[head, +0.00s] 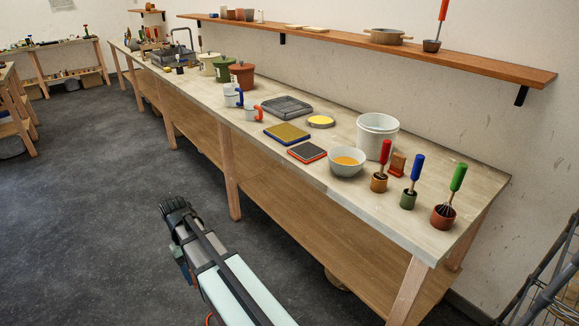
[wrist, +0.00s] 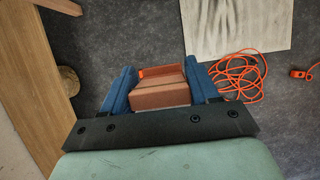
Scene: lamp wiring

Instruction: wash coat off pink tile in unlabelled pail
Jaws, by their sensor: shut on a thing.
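In the wrist view my gripper (wrist: 161,70) is shut, its two blue fingers on either side of a pinkish-brown block (wrist: 160,96) with an orange strip at its far edge. Whether this is the pink tile, and any coat on it, I cannot tell. The floor shows below it. In the head view my arm's end is over the floor in front of the workbench, and the held block cannot be made out. A white pail (head: 376,143) with no label on its visible side stands on the bench at the right, well apart from my gripper.
A white bowl of orange liquid (head: 346,162), a red-rimmed tile (head: 307,152), a blue-edged yellow tile (head: 287,134) and a grey tray (head: 287,107) are near the pail. Handled tools in pots (head: 409,182) stand at the right end. An orange cable (wrist: 238,80) lies on the floor.

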